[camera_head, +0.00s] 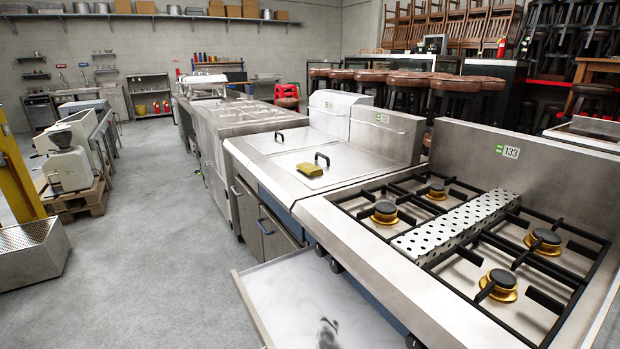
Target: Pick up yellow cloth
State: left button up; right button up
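A small folded yellow cloth (309,169) lies on the flat steel lid (287,183) of the unit beyond the stove. It is next to a black lid handle (322,158), close to it on the left. Nothing covers the cloth. Neither of my grippers shows in the head view, so their state is hidden.
A gas stove (372,237) with black grates, brass burners and a perforated strip fills the near right. Below it an open drawer (290,290) juts into the aisle. Grey floor (150,245) is clear on the left, with a machine on a wooden pallet (80,199) beyond.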

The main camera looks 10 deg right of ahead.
aim_at(309, 169)
jog(key=i+j+z, duration=0.1)
jog(key=z, duration=0.35)
jog(key=i+j+z, duration=0.1)
jog(key=j+z, duration=0.15)
jog(key=z, duration=0.25)
jog(key=j+z, duration=0.2)
jog(key=z, duration=0.25)
jog(key=i+j+z, duration=0.15)
jog(key=j+z, duration=0.15)
jog(key=j, duration=0.6)
jog(key=j+z, duration=0.35)
jog(key=j, duration=0.5)
